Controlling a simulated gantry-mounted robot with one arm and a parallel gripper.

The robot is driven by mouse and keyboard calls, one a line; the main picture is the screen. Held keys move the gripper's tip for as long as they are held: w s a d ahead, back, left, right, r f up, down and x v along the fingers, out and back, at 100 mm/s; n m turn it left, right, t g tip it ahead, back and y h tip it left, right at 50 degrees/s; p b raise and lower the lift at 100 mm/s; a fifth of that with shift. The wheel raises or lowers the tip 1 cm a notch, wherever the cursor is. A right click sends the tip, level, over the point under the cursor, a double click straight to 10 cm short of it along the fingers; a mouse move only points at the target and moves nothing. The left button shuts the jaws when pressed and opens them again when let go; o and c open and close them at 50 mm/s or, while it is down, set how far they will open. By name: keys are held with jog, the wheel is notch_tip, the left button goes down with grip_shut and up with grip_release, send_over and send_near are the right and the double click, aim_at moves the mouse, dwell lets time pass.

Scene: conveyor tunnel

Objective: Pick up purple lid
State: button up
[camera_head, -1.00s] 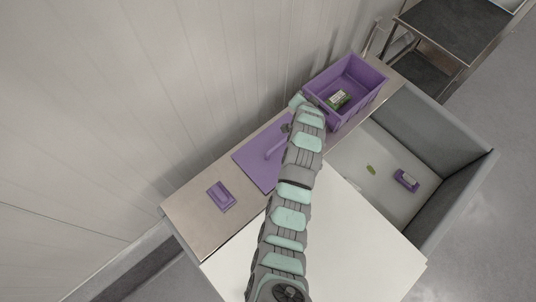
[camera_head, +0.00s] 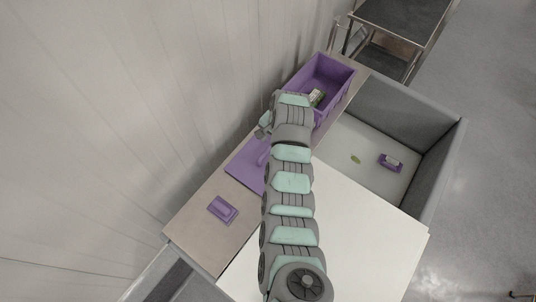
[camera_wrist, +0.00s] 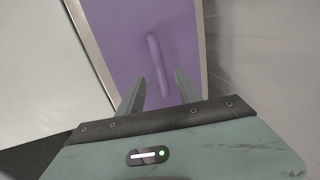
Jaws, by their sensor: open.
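The purple lid (camera_head: 242,167) is a flat panel with a raised bar handle. It lies on the narrow bench along the wall, and my arm covers part of it in the head view. In the wrist view the lid (camera_wrist: 112,38) fills the upper middle. Its handle (camera_wrist: 154,58) runs toward my gripper (camera_wrist: 161,88). My gripper is open and empty, with the handle's near end in line with the gap between the fingers. I cannot tell the height left between fingers and handle. In the head view the gripper (camera_head: 262,129) is partly hidden by my wrist.
A purple crate (camera_head: 340,84) with a green-labelled item stands at the bench's far end. A small purple block (camera_head: 223,209) lies nearer. A grey-walled bin (camera_head: 443,165) on the right holds a purple item (camera_head: 390,162) and a small green one (camera_head: 355,159). The wall is close at left.

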jog(key=shift+w+a+f, duration=0.1)
jog(key=shift+a+f, duration=0.05)
jog(key=shift+f, duration=0.6)
jog(key=shift+a+f, duration=0.1)
jog(key=shift+f, duration=0.6)
jog(key=shift+w+a+f, duration=0.15)
jog(key=shift+f, duration=0.8)
jog(key=shift+w+a+f, duration=0.15)
jog(key=shift+f, duration=0.75)
grip_shut()
